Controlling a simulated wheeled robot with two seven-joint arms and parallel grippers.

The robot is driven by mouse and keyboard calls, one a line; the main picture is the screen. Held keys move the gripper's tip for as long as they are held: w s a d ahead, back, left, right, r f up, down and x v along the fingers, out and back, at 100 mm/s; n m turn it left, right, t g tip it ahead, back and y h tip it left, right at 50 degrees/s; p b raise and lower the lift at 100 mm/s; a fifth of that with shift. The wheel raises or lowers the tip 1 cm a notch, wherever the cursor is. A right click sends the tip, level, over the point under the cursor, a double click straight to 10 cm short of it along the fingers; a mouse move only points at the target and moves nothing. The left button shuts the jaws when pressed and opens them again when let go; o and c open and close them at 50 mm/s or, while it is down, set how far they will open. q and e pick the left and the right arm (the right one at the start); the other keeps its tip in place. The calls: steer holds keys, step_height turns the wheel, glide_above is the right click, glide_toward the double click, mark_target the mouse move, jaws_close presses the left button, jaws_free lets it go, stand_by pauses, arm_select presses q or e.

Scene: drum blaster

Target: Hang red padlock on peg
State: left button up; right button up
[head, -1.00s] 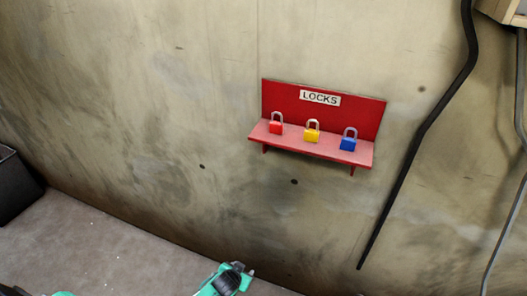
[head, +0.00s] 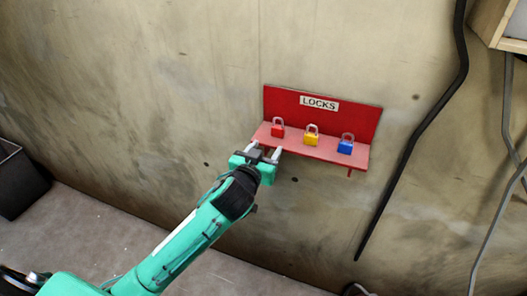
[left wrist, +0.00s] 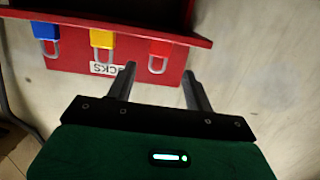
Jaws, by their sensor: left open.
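The red padlock (head: 277,128) stands upright on the left part of the red LOCKS shelf (head: 318,153) on the wall, its silver shackle up. My left gripper (head: 266,152) is open and empty, just below and left of the red padlock at the shelf's front edge. In the left wrist view, the picture is upside down; the red padlock (left wrist: 160,49) shows beyond and between the open fingers (left wrist: 159,78), apart from them. My right gripper is not in view. No peg shows in these views.
A yellow padlock (head: 311,136) and a blue padlock (head: 345,144) stand to the right on the same shelf. A dark cable (head: 424,125) runs down the wall at right. A dark bin (head: 18,178) is at left. The wall left of the shelf is clear.

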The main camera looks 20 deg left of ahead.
arm_select(q)
steer(key=w, duration=0.2)
steer(key=w+b, duration=0.1)
steer(key=w, duration=0.1)
steer(key=w+f, duration=0.1)
steer(key=w, duration=0.2)
steer(key=shift+w+d+f, duration=0.1)
steer(key=shift+w, duration=1)
steer(key=shift+c, duration=0.2)
steer(key=c, duration=0.7)
steer(key=shift+r+p, duration=0.4)
steer(key=shift+r, duration=0.3)
steer(key=shift+s+p, duration=0.65)
steer(key=shift+s, duration=2.15)
glide_toward(277, 129)
steer(key=shift+s+f+p, duration=0.2)
steer(key=shift+s+f, duration=0.1)
steer(key=shift+s, duration=0.45)
steer(key=shift+s+f+p, duration=0.2)
steer(key=shift+s+f, duration=0.05)
steer(key=shift+s, duration=0.55)
